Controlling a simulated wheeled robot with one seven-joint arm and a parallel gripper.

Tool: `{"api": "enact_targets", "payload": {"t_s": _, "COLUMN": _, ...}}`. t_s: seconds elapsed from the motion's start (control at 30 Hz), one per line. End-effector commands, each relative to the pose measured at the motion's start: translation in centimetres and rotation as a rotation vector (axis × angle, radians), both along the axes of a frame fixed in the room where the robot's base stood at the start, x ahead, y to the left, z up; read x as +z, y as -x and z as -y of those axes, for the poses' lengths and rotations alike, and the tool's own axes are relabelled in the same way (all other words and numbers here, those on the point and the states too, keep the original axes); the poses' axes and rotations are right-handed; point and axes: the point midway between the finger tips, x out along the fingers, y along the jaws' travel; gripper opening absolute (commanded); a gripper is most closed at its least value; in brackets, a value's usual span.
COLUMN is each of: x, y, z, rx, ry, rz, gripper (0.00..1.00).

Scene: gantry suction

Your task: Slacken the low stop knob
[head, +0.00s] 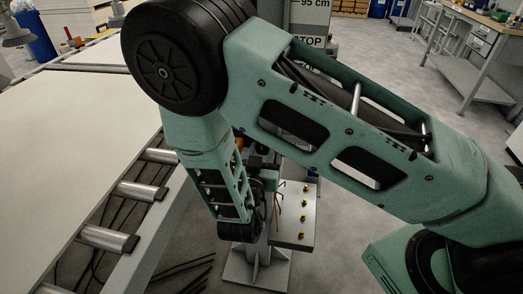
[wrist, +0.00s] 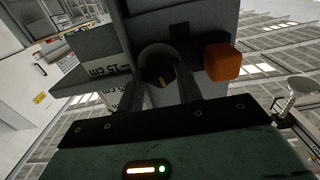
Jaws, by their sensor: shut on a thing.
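In the head view my arm covers the knob and the fingertips, so the hold shows only in the wrist view.
An orange block (wrist: 221,62) stands close right of the knob. In the head view, a grey plate with several brass studs (head: 308,218) lies beside my wrist. A roller conveyor (head: 112,238) runs along the left. A 95 cm STOP sign (head: 309,40) stands behind my arm.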

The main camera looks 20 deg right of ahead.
Motion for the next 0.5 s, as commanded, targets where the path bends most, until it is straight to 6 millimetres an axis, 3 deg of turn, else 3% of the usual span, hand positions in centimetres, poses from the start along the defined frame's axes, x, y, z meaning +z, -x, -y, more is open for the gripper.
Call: {"api": "enact_targets", "payload": {"t_s": 0.5, "x": -0.03, "y": 0.02, "z": -0.05, "rx": 0.001, "ry": 0.062, "rz": -0.041, "gripper": 0.13}}
